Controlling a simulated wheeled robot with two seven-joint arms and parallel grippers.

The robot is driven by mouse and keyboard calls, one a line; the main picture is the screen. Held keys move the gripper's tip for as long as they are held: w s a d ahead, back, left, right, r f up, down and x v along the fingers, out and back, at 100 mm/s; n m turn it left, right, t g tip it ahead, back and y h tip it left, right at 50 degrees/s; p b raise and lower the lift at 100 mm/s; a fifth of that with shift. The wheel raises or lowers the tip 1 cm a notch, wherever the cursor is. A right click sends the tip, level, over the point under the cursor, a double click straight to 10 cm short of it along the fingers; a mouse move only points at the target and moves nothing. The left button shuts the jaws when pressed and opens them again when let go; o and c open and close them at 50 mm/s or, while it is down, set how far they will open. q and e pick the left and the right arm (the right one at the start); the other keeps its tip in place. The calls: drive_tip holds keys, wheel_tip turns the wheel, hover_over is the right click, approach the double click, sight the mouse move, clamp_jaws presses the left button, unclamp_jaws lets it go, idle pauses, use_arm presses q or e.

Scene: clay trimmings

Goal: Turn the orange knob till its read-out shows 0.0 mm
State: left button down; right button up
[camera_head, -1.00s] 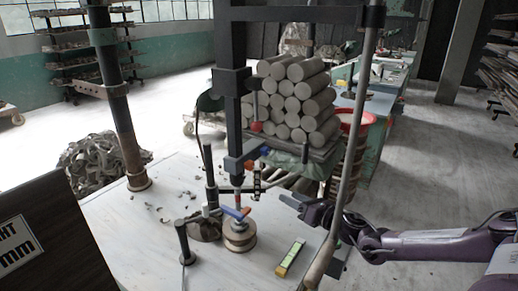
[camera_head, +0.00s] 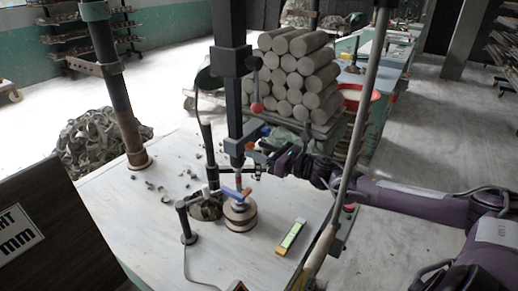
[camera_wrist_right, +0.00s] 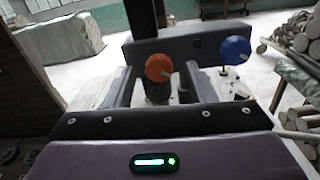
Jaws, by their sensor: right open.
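The orange knob (camera_wrist_right: 159,67) shows in the right wrist view, between the two fingers of my right gripper (camera_wrist_right: 158,90). The gripper is open, and I cannot tell whether the fingers touch the knob. A blue knob (camera_wrist_right: 235,50) stands to the right, outside the fingers. A dark panel (camera_head: 50,240) at the left edge bears a white label ending in "HT" and "mm"; no number shows. My left gripper is not in view.
A round block (camera_head: 240,217) with a blue and orange piece on top stands on the white table (camera_head: 130,205) below the gripper. A small yellow-green device (camera_head: 290,236) lies to its right. A slanted grey pole (camera_head: 362,125) crosses before my right arm. Clay rolls (camera_head: 300,75) are stacked behind.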

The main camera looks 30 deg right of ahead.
drive_tip(key=shift+w+a+r, duration=0.1)
drive_tip(key=shift+w+a, duration=0.05)
drive_tip(key=shift+w, duration=0.15)
drive_tip(key=c, duration=1)
drive_tip(key=shift+o, duration=0.2)
